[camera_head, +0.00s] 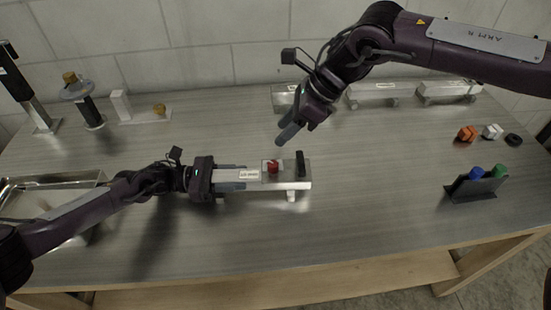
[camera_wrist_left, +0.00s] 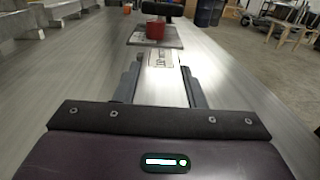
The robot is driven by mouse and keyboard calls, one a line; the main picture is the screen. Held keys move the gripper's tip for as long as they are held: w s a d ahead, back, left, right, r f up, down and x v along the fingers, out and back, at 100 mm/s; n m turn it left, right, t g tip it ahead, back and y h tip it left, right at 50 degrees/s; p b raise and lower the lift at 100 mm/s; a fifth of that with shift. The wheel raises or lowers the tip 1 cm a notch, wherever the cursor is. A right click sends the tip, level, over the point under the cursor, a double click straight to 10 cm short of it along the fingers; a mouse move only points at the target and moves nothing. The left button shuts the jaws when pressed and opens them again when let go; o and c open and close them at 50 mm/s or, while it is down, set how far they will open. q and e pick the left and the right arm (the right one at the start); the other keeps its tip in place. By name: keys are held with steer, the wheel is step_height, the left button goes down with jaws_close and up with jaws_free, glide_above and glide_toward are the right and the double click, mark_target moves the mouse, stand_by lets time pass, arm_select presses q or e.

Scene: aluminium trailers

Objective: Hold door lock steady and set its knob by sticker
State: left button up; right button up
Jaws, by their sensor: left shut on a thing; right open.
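The door lock (camera_head: 288,186) is a silver bar-like body standing on the table, with a white label (camera_head: 249,174), a red knob (camera_head: 272,167) on a plate and a black upright part (camera_head: 300,163) at its right end. My left gripper (camera_head: 238,179) is shut on the lock's left end, a finger on each side. In the left wrist view the lock's body (camera_wrist_left: 165,83) runs away between the fingers to the red knob (camera_wrist_left: 155,28). The label's text and any knob sticker are too small to read. My right gripper (camera_head: 284,137) is open and empty, above and behind the lock, apart from the knob.
Silver blocks (camera_head: 372,91) stand along the wall behind my right gripper. A black holder (camera_head: 477,190) with blue and green pieces stands at right, near small orange (camera_head: 467,133), white and black parts. A metal tray (camera_head: 50,183) lies at left. The front table is clear.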

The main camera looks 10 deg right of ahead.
mark_target(274, 163)
steer(key=f, duration=0.3)
steer(key=a+f+n+h, duration=0.1)
steer(key=f, duration=0.2)
steer(key=a+f+h, duration=0.1)
steer(key=f, duration=0.2)
steer(key=shift+s+a+f+n, duration=0.2)
steer(key=shift+s+n, duration=0.15)
steer(key=shift+n, duration=0.05)
jaws_close()
